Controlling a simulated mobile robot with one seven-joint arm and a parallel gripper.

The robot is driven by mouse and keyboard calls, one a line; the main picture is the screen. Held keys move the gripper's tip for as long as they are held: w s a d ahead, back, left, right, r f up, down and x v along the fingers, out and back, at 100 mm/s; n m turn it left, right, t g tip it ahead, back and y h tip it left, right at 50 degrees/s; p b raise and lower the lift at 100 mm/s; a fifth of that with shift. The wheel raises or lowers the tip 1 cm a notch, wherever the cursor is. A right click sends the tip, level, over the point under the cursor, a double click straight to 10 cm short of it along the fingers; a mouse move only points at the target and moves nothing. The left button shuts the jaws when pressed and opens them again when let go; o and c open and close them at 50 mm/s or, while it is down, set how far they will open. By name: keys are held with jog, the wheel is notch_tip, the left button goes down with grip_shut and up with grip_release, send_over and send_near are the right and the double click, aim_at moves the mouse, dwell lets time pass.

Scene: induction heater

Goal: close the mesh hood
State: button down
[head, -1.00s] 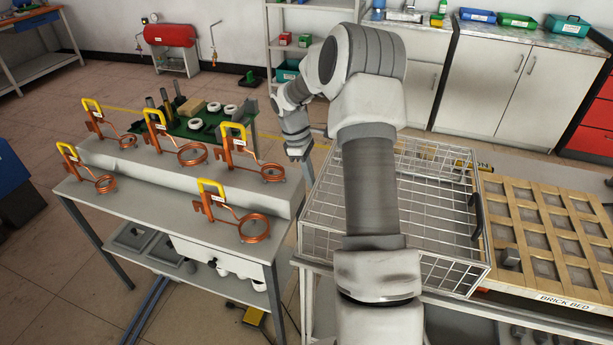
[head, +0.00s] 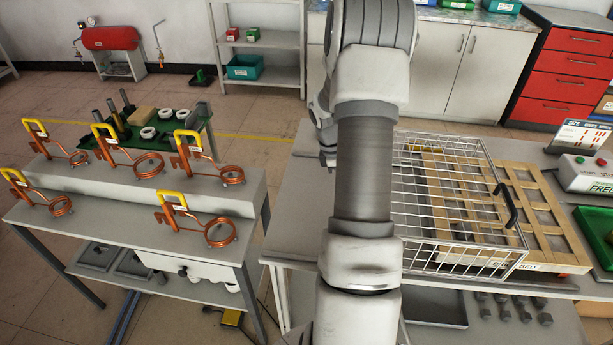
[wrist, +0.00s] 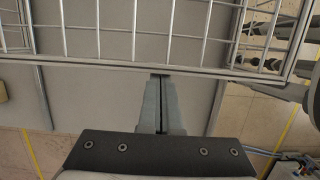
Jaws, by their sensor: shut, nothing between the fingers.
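The mesh hood (head: 462,242) is a wire cage with a black handle (head: 507,203) on its right side. In the head view it stands over the left part of the brick bed (head: 558,263), whose wooden grid shows through the wires; the bed's right part is uncovered. In the wrist view the hood's lower rail (wrist: 100,64) crosses the top. My gripper (wrist: 161,80) is shut and empty, its tips at or very close to that rail; I cannot tell whether they touch. In the head view my arm hides the gripper and the hood's left side.
Copper coils with yellow handles (head: 205,228) stand on the left bench, a gap away. A control box (head: 590,175) with a display and a green tray (head: 600,235) lie right of the bed. The table top left of the hood (head: 300,200) is bare.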

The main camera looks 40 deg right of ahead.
aim_at(411, 191)
jog(key=s+d+p, duration=0.1)
jog(key=s+d, duration=0.4)
jog(key=s+d+p, duration=0.1)
jog(key=s+d, duration=0.4)
jog(key=s, duration=0.1)
jog(key=s+d+p, duration=0.2)
jog(key=s+d, duration=0.3)
jog(key=shift+s, duration=0.35)
jog(key=w+a, duration=0.3)
jog(key=shift+w+r, duration=0.1)
jog(key=shift+w, duration=0.2)
jog(key=v, duration=0.9)
jog(key=shift+s+r, duration=0.15)
jog(key=shift+r, duration=0.25)
jog(key=shift+a, duration=0.1)
